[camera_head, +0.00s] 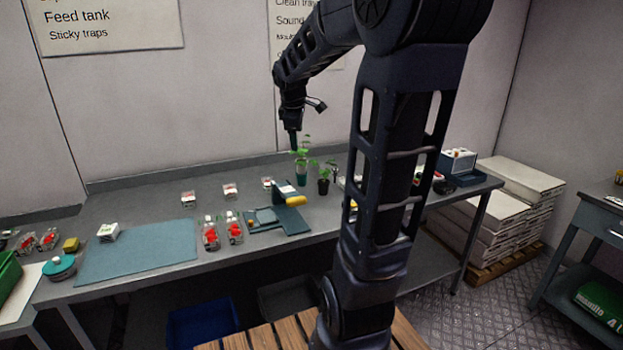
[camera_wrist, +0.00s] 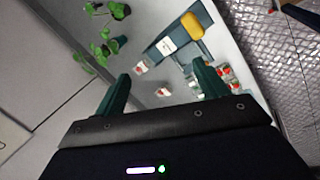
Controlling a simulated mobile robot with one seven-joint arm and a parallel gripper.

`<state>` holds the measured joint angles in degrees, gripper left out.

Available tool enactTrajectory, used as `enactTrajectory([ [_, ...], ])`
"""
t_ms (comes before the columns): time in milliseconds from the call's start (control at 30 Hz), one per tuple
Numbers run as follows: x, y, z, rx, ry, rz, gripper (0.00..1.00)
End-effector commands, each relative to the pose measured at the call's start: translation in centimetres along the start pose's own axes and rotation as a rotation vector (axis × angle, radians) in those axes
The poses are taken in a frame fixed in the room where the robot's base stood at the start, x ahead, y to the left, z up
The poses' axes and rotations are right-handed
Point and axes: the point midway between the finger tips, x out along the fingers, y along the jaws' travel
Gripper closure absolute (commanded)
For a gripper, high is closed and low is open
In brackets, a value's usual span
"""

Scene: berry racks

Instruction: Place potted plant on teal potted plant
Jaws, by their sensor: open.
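In the head view, a potted plant in a teal pot (camera_head: 302,180) stands upright near the back of the grey table. A smaller potted plant in a dark pot (camera_head: 323,187) stands upright just right of it, apart from it. My gripper (camera_head: 294,146) hangs above and slightly left of the teal potted plant. In the wrist view my gripper (camera_wrist: 162,92) has its two fingers apart with nothing between them. Green leaves (camera_wrist: 100,55) of the plants show at its upper left, outside the fingers; which plant is which is hard to tell there.
A teal scale-like stand (camera_head: 278,219) with a yellow piece (camera_head: 296,201) is in front of the plants. Clear boxes of red berries (camera_head: 210,233) stand left of it. A teal mat (camera_head: 140,254) lies further left, mostly bare. My arm hides part of the table's right side.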

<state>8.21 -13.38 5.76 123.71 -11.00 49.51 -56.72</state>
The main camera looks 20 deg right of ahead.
Motion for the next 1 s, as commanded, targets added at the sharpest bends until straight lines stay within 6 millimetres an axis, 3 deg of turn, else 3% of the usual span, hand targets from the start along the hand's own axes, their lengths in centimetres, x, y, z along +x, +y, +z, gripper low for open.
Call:
enactTrajectory([
  [100, -2.0, -3.8, 1.2, 0.173, 0.024, -0.001, 0.27],
  [300, -4.1, -10.0, 3.4, 0.473, 0.065, -0.025, 0.27],
  [600, -5.2, -18.7, 6.4, 0.893, 0.122, -0.093, 0.27],
  [800, -5.1, -21.8, 7.4, 1.049, 0.139, -0.13, 0.27],
  [1000, -5.0, -22.4, 7.6, 1.084, 0.141, -0.14, 0.27],
])
